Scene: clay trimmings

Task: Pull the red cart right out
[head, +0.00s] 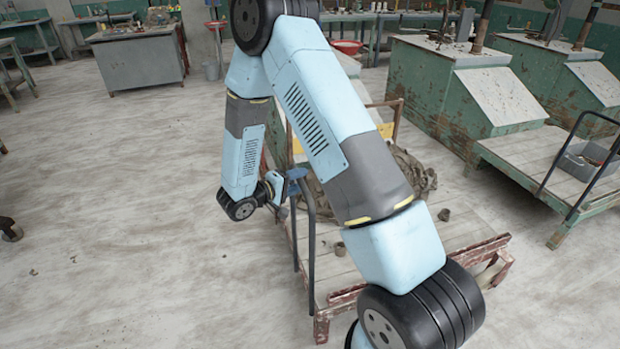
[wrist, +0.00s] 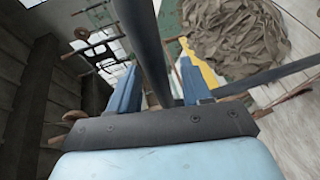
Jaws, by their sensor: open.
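The red cart (head: 462,226) stands at centre right in the head view, with a worn plank deck and chipped red frame. My arm hides part of it. Its dark bent handle (head: 309,235) rises at the near left end. My gripper (head: 296,178) is at the top of the handle. In the wrist view, the two blue fingers of my gripper (wrist: 160,90) are apart, and the dark handle bar (wrist: 147,45) runs between them. I cannot tell whether either finger touches the bar.
A grey-brown heap of clay trimmings (head: 412,172) lies on the cart; it also shows in the wrist view (wrist: 235,38). Green bins (head: 440,92) stand behind. Another cart (head: 545,160) with a grey tub (head: 588,160) is at right.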

